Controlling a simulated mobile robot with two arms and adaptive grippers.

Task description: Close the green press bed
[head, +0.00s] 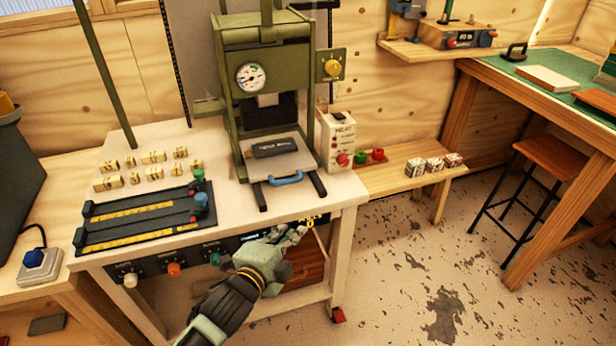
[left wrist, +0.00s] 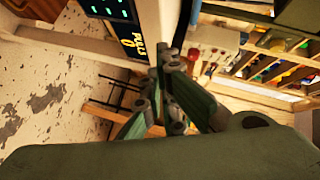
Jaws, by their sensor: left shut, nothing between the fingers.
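The green press (head: 262,52) stands on the white bench. Its bed, a grey plate (head: 300,160), extends out at the front over two dark rails (head: 318,184). A blue handle (head: 286,178) is on the bed's front edge, and a dark block (head: 276,147) lies on the plate. My left gripper (head: 301,232) is shut and empty, in front of the bench's front edge, below and apart from the handle. Its closed fingers (left wrist: 168,58) also show in the left wrist view. My right gripper is out of view.
A white heat control box (head: 338,142) stands right of the press. A black composing tray (head: 145,216) and several small type blocks (head: 153,157) lie to the left. The bench front carries a dark control panel (head: 170,268).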

